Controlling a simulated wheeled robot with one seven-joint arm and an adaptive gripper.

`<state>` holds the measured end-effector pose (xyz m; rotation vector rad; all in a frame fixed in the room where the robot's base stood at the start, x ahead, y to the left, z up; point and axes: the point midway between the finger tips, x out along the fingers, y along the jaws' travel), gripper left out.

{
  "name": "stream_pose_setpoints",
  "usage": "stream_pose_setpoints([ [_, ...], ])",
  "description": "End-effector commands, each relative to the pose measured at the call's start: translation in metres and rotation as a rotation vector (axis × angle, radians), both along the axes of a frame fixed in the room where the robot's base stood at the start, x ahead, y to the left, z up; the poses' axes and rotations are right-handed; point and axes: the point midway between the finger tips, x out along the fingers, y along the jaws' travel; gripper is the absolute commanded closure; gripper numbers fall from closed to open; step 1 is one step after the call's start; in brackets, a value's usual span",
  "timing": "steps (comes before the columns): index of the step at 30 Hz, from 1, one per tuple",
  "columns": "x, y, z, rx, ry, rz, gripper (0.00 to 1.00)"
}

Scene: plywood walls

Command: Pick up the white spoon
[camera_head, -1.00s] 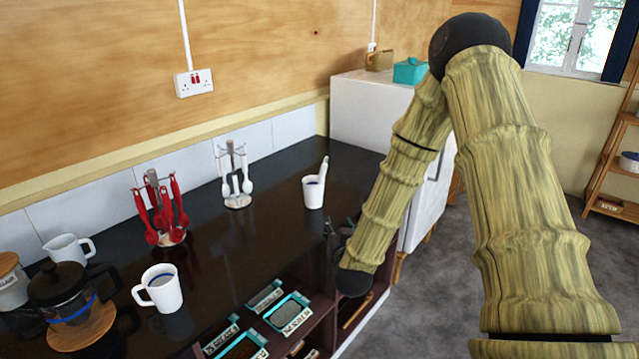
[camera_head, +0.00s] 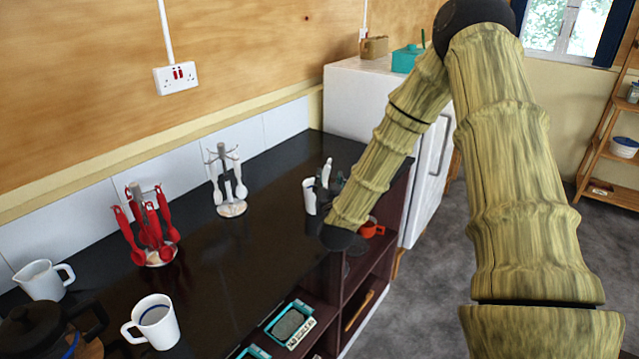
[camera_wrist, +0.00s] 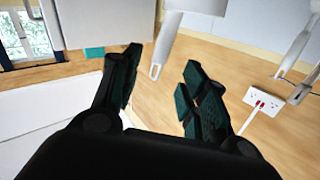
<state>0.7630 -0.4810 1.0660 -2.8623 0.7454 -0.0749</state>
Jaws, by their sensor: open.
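The white spoon (camera_head: 327,172) stands tilted in a white mug (camera_head: 310,198) on the dark counter, with its handle sticking up above the rim. Its bowl end is hidden in the mug. My gripper (camera_head: 334,183) is open and empty, just right of the mug and close to the spoon handle. In the wrist view, which looks upside down, the handle (camera_wrist: 164,45) hangs from the top and its end shows between the two open fingertips (camera_wrist: 162,58). I cannot tell whether either finger touches it.
A rack with white utensils (camera_head: 229,185) and one with red utensils (camera_head: 150,228) stand along the wall. Another white mug (camera_head: 154,322) is near the front left. A white cabinet (camera_head: 350,105) stands behind the counter. An orange cup (camera_head: 372,229) is beside my arm.

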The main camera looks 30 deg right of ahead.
Motion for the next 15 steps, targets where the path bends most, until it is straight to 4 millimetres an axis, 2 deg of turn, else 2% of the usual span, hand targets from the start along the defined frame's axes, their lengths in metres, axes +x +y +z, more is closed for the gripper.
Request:
stream_pose_setpoints([
  [3,0.012,-0.008,0.001,0.001,0.001,-0.002,0.56],
  [11,0.025,-0.014,0.001,0.001,0.0,0.0,0.56],
  [15,0.038,-0.02,0.001,0.001,0.002,0.001,0.56],
])
